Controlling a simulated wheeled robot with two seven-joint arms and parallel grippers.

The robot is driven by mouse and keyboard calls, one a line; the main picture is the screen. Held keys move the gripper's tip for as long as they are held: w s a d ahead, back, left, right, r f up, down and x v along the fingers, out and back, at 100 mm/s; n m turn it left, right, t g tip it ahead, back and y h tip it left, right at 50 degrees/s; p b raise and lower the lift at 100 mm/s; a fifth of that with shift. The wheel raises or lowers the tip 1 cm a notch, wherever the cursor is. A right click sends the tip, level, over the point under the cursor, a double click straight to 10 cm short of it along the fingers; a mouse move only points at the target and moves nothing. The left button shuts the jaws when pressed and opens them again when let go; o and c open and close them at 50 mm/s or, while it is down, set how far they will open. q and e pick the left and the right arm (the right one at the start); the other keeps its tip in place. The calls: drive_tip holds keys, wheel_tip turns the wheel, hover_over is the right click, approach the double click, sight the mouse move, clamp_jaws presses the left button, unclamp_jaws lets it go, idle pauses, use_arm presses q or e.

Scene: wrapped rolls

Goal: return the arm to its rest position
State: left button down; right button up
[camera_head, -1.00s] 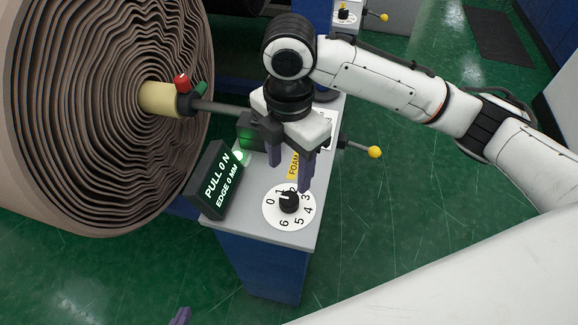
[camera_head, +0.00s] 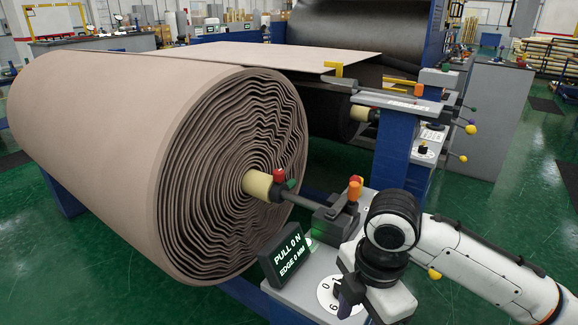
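My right arm (camera_head: 480,262) comes in from the right edge, over the grey control stand. Its gripper (camera_head: 358,300) points down beside the numbered white dial (camera_head: 325,292) and hides part of it. One dark finger shows at the gripper's left side, set out from the middle of the palm; the other is mostly hidden or cut off at the bottom edge. I see nothing held. My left gripper is not in view.
A large brown wavy-layered roll (camera_head: 232,150) fills the left, its core on a shaft. A display (camera_head: 285,258) reads PULL 0 N, EDGE 0 MM. A yellow-knobbed lever (camera_head: 434,273) sits behind my arm. Green floor (camera_head: 520,190) is free at the right.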

drive_tip(key=w+a+f+m+t+y, duration=0.1)
drive_tip(key=a+f+m+t+y, duration=0.4)
drive_tip(key=a+f+m, duration=0.7)
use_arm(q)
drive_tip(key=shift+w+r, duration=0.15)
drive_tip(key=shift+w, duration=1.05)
use_arm(e)
drive_tip(key=s+d+f+m+t+h, duration=0.1)
drive_tip(key=s+d+f+m, duration=0.3)
drive_tip(key=s+d+f, duration=0.2)
drive_tip(key=s+d+f+m+t+h, duration=0.2)
drive_tip(key=s+d+f+m, duration=0.2)
drive_tip(key=d, duration=0.7)
wheel_tip(320, 180, down, 4)
drive_tip(key=shift+s+d+r, duration=0.15)
drive_tip(key=shift+s+d, duration=0.1)
drive_tip(key=shift+s, duration=0.9)
